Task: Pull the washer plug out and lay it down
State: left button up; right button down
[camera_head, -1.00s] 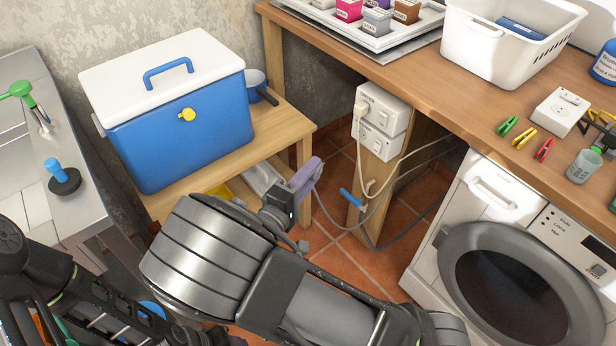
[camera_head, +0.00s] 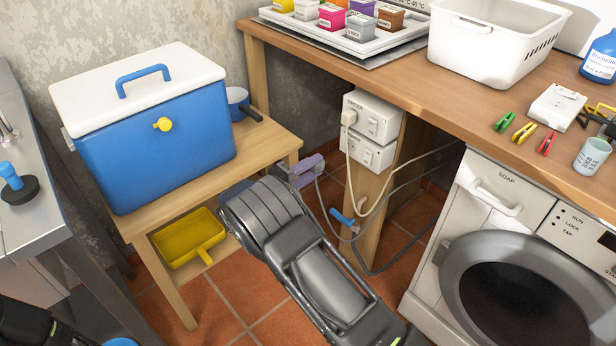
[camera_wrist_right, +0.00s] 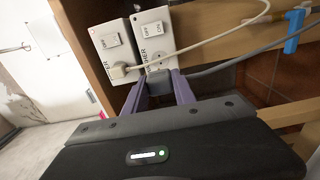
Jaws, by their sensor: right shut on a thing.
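The washer outlet (camera_head: 369,153) is the lower white box on the wooden desk leg; no plug shows in it. In the right wrist view it is the right-hand box (camera_wrist_right: 152,45). My right gripper (camera_head: 305,170), with purple fingers, is shut on the washer plug, left of the outlets and apart from them in the head view. The plug is mostly hidden between the fingers. Its grey cord (camera_head: 320,194) hangs from the gripper and loops down behind the desk leg. In the right wrist view the fingertips (camera_wrist_right: 158,82) point at the washer outlet. My left gripper is out of view.
A cream plug (camera_head: 348,118) sits in the upper outlet (camera_head: 374,116). A blue clip (camera_head: 342,217) is by the cords. A wooden bench (camera_head: 190,195) bears a blue cooler (camera_head: 155,135), with a yellow dustpan (camera_head: 188,238) below. The washer (camera_head: 480,205) stands right. Tiled floor is partly clear.

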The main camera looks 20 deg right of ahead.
jog(key=shift+s, duration=0.1)
dwell(0.3)
jog(key=shift+s+d+r+p, duration=0.1)
jog(key=shift+s+d+p, duration=0.15)
jog(key=shift+s+p, duration=0.4)
jog(key=s+d+p, duration=0.4)
jog(key=s+p, duration=0.1)
jog(key=s, duration=0.9)
notch_tip(320, 180, up, 28)
jog(key=m, duration=1.8)
send_over(430, 94)
jog(key=shift+d+f+b, duration=0.1)
jog(key=shift+f+b, duration=0.1)
jog(key=shift+b, duration=0.25)
notch_tip(430, 94, down, 2)
jog(key=shift+w+f+b, duration=0.1)
jog(key=shift+b, duration=0.5)
jog(key=shift+f+b, duration=0.5)
jog(key=shift+f, duration=0.75)
